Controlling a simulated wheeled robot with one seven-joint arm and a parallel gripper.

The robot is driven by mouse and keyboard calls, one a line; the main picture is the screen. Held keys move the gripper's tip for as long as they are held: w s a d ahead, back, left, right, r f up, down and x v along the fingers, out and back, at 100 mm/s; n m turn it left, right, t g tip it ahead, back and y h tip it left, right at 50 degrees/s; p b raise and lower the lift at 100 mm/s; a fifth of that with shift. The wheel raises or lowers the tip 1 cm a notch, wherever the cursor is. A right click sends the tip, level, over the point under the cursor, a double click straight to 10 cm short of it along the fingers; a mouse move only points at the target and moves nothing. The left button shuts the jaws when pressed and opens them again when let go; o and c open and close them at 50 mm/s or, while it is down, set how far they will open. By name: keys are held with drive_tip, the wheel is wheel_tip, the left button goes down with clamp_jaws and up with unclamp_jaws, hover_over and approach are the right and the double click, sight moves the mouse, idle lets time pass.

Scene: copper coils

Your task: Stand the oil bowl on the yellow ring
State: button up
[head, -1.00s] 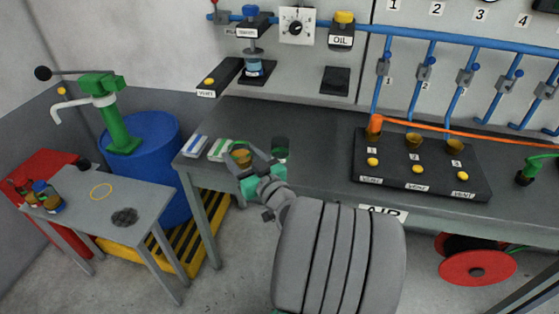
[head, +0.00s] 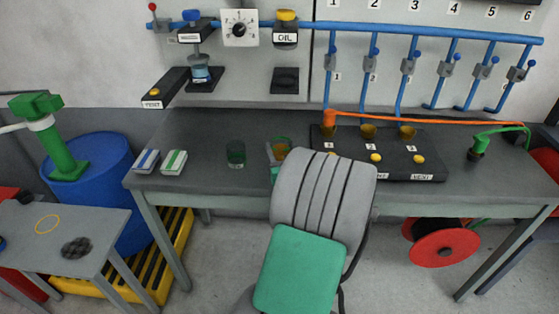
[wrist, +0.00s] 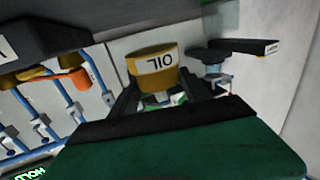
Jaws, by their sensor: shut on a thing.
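The oil bowl (head: 281,148) is amber-brown and is held by my gripper (head: 277,160) over the front part of the dark bench. In the wrist view the bowl (wrist: 145,65) shows an upside-down OIL label and sits between the dark fingers, which are shut on it. The yellow ring (head: 47,224) is a thin outline lying flat on the small grey table at the lower left, far to the left of my gripper. My arm hides part of the gripper in the head view.
A green cup (head: 236,154) stands on the bench (head: 205,170) just left of the bowl. A dark round patch (head: 76,247) lies beside the ring on the small table (head: 105,225). A blue drum (head: 100,170) with a green pump stands behind that table. A coil panel (head: 440,160) is at right.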

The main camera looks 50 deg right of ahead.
sight(282, 157)
drive_tip(key=f, duration=0.1)
drive_tip(key=w+d+f, duration=0.1)
drive_tip(key=f, duration=0.1)
drive_tip(key=d+f, duration=0.1)
drive_tip(key=f, duration=0.1)
drive_tip(key=shift+w, duration=0.25)
drive_tip(key=shift+f, duration=0.4)
drive_tip(key=shift+f+b, duration=0.2)
drive_tip(key=shift+b, duration=0.25)
drive_tip(key=o, duration=1.5)
drive_tip(key=shift+o, duration=0.2)
